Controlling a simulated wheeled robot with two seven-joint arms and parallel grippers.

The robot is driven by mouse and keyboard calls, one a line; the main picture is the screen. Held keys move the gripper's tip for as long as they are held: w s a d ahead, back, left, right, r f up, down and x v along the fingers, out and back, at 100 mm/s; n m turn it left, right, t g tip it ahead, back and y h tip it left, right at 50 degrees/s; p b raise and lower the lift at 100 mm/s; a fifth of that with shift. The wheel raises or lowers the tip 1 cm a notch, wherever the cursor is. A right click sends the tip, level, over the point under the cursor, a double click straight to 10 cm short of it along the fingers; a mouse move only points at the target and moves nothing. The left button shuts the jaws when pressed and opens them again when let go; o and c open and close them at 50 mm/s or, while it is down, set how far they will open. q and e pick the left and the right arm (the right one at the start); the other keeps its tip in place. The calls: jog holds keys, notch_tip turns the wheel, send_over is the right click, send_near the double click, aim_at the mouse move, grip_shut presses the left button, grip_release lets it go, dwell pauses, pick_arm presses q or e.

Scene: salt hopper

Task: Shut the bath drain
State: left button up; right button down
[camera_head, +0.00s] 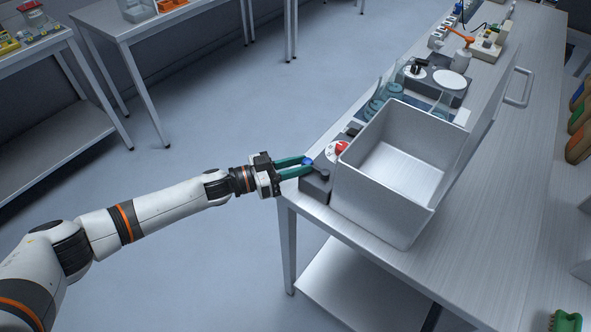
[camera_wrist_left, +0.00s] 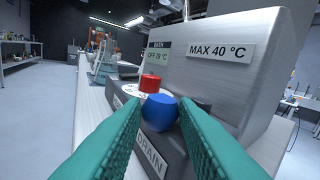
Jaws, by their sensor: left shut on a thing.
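The bath (camera_head: 385,215) is an open metal box on the right-hand bench. It bears a "MAX 40 °C" label (camera_wrist_left: 220,51) in the left wrist view. A dark block at its near left end bears a "DRAIN" label (camera_wrist_left: 152,160). The drain's internal state cannot be seen. My right gripper is not in view.
A red knob (camera_head: 342,147) on a white dial stands close behind the blue one. A small display (camera_wrist_left: 157,56) reads "OFF" with a temperature. Glassware (camera_head: 376,104) stands beyond the bath. The floor (camera_head: 200,120) left of the bench is clear.

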pick_arm(q)
jog(key=shift+d+r, duration=0.1)
jog(key=shift+r, duration=0.1)
jog(key=o, duration=0.8)
jog(key=shift+c, duration=0.2)
jog(key=shift+o, duration=1.1)
jog(key=shift+w+d+f, duration=0.1)
jog(key=shift+d+f, duration=0.05)
jog(key=b+v, duration=0.2)
jog(key=v, duration=1)
jog(key=shift+w, duration=0.1)
